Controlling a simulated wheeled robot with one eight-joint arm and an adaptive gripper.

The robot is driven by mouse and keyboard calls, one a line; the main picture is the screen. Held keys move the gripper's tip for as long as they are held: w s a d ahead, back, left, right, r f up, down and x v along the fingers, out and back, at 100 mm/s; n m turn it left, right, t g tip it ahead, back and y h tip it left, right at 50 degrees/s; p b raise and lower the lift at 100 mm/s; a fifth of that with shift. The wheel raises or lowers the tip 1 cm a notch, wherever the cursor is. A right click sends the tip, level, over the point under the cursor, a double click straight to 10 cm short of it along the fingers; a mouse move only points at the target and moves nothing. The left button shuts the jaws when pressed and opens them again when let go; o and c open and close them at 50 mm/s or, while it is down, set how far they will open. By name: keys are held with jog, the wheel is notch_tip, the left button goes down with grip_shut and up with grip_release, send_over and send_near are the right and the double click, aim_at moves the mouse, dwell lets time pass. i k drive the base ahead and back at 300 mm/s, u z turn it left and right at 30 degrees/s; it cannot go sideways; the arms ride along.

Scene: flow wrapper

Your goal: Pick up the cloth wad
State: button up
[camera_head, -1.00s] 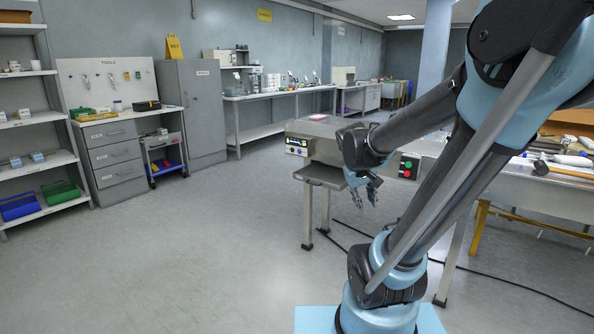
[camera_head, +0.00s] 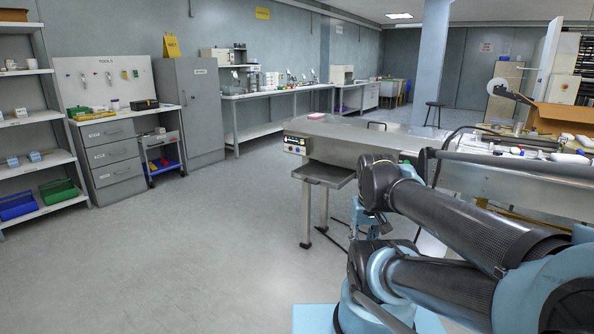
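I cannot make out a cloth wad for certain. A small pinkish item (camera_head: 316,116) lies on the far left part of the steel machine's top, too small to identify. My gripper (camera_head: 370,228) is mostly hidden behind my dark arm, low in front of the machine. Only a little light blue and dark hardware shows there. Its fingertips are not clear, and I cannot see whether it holds anything.
The steel wrapper machine (camera_head: 365,139) has a small side shelf (camera_head: 323,174) on its left. A cardboard box (camera_head: 563,119) and a cluttered bench stand at the right. Shelves, drawers and a grey cabinet (camera_head: 196,105) line the left. The floor at left is clear.

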aim_at(516, 151)
jog(key=z, duration=0.95)
jog(key=k, duration=1.1)
jog(key=u, duration=0.8)
jog(key=i, duration=1.35)
jog(key=z, duration=1)
jog(key=i, duration=0.75)
jog(key=z, duration=0.6)
